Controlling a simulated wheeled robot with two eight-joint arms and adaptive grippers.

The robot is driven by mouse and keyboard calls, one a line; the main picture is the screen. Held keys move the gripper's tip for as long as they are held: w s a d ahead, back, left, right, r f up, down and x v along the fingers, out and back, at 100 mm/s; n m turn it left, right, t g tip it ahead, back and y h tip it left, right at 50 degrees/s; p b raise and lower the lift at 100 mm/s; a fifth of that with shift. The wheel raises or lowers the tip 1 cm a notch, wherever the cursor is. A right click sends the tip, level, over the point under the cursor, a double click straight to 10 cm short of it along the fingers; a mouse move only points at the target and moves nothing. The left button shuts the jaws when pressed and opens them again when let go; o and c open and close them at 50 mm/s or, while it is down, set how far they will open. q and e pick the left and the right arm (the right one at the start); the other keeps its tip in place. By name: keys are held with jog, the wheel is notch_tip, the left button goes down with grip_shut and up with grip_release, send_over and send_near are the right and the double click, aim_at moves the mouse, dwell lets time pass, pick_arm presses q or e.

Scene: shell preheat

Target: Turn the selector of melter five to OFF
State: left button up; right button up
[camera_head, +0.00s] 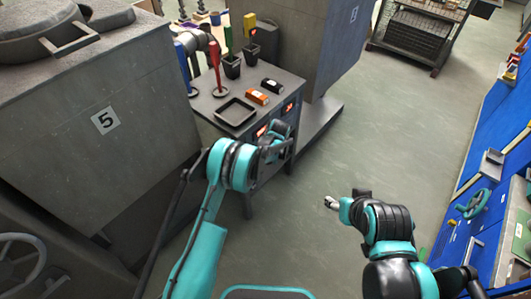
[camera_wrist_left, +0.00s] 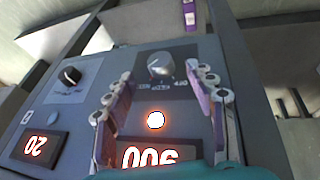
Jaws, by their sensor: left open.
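The grey selector knob (camera_wrist_left: 160,66) sits on a dark label plate, with OFF at the plate's right. I cannot tell for certain which mark its pointer faces. My left gripper (camera_wrist_left: 158,76) is open, its purple-padded fingers on either side of the knob, with gaps visible. In the head view my left gripper (camera_head: 275,140) is at the front of the control cabinet (camera_head: 205,104) and hides part of it. Melter five (camera_head: 145,75) is the large grey body marked 5, left of the cabinet. My right gripper (camera_head: 332,203) hangs over open floor; its jaws are too small to read.
A lit round lamp (camera_wrist_left: 156,120) and a red digit display (camera_wrist_left: 150,156) lie below the knob. A black knob (camera_wrist_left: 72,74) and a display reading 20 (camera_wrist_left: 35,146) are to the left. A tray (camera_head: 235,112) and cups stand on the cabinet.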

pick_arm(q)
jog(key=b+x, duration=0.2)
jog(key=x, duration=0.4)
jog(key=c, duration=1.2)
